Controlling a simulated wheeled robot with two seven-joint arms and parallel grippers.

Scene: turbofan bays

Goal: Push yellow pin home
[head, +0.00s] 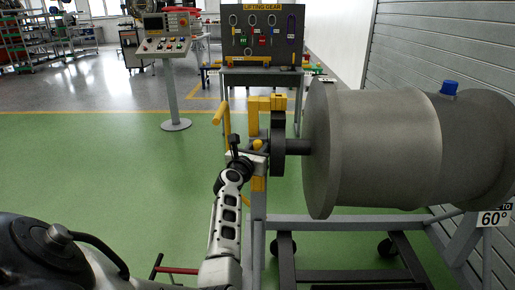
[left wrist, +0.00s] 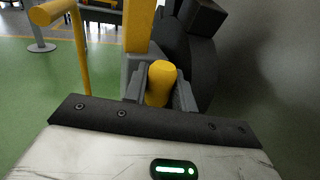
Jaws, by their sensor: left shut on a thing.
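The yellow pin (left wrist: 161,82) shows in the left wrist view as a short rounded yellow cylinder between the two grey fingers of my left gripper (left wrist: 160,95). The fingers are shut on it, one on each side. In the head view my left gripper (head: 256,157) is at the near side of the stand, and the yellow end of the pin (head: 258,145) shows small beside the dark round plate (head: 278,125). How deep the pin sits is hidden by the fingers and the plate. My right gripper is not in view.
A large grey engine drum (head: 385,150) lies on a wheeled grey frame (head: 345,227) at the right. A yellow crank handle (head: 221,113) stands close left of the gripper. A control console (head: 165,47) and lifting gear board (head: 262,35) stand behind.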

